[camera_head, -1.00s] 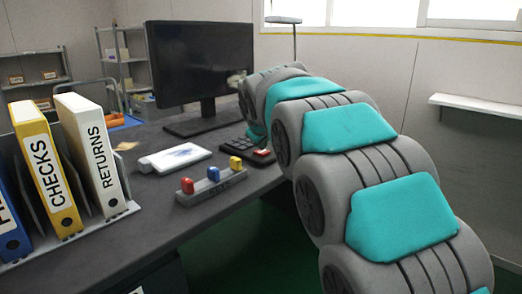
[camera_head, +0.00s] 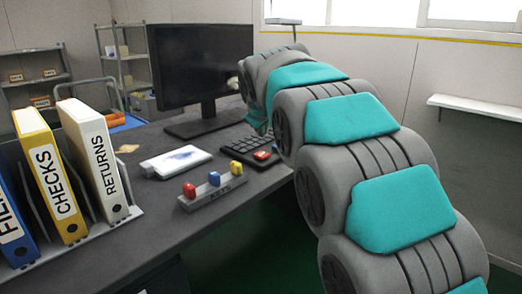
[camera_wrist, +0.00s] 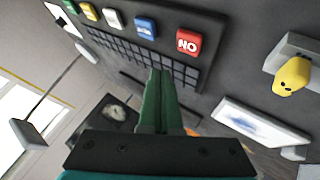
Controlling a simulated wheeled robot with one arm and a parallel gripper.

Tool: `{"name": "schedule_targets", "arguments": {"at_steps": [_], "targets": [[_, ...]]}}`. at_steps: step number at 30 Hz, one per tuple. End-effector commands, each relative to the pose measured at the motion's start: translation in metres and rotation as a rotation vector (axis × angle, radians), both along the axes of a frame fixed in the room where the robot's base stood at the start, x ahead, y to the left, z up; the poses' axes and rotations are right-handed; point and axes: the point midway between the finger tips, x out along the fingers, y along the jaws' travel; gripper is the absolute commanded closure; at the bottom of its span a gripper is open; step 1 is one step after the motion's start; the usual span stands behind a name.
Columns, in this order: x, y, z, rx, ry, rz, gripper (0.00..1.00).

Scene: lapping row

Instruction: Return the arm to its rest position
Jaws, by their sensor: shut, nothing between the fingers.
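My arm, in grey and teal segments, arches from the lower right up over the right end of the desk in the head view. My gripper (camera_wrist: 160,75) shows in the wrist view as two green fingers lying together, shut and empty. They point toward a dark keyboard (camera_wrist: 135,52) and a red button marked NO (camera_wrist: 188,42). I cannot tell whether the fingertips touch anything. In the head view the fingers are hidden behind my own arm.
The desk (camera_head: 120,230) holds a monitor (camera_head: 200,65), a white pad (camera_head: 178,161), a block with red, blue and yellow knobs (camera_head: 212,192), and upright binders (camera_head: 95,160). A wall shelf (camera_head: 480,108) is at right. Open floor (camera_head: 262,240) lies beside the desk.

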Motion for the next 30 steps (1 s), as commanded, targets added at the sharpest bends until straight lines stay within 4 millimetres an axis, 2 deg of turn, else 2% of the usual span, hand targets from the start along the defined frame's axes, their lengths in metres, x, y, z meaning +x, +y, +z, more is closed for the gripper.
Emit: {"name": "schedule_targets", "arguments": {"at_steps": [1,5,14,17,20,23,26,30], "targets": [[0.0,0.0,0.008,0.0,-0.001,0.0,1.0],[0.0,0.0,0.014,0.0,0.0,0.0,1.0],[-0.001,-0.001,0.013,0.0,0.003,-0.002,1.0],[-0.009,-0.012,0.009,0.005,0.024,-0.023,1.0],[-0.032,-0.038,-0.007,0.019,0.086,-0.077,1.0],[-0.07,-0.074,-0.031,0.042,0.176,-0.158,1.0],[-0.116,-0.108,-0.057,0.07,0.27,-0.247,1.0],[-0.188,-0.148,-0.096,0.107,0.409,-0.373,1.0]]}}
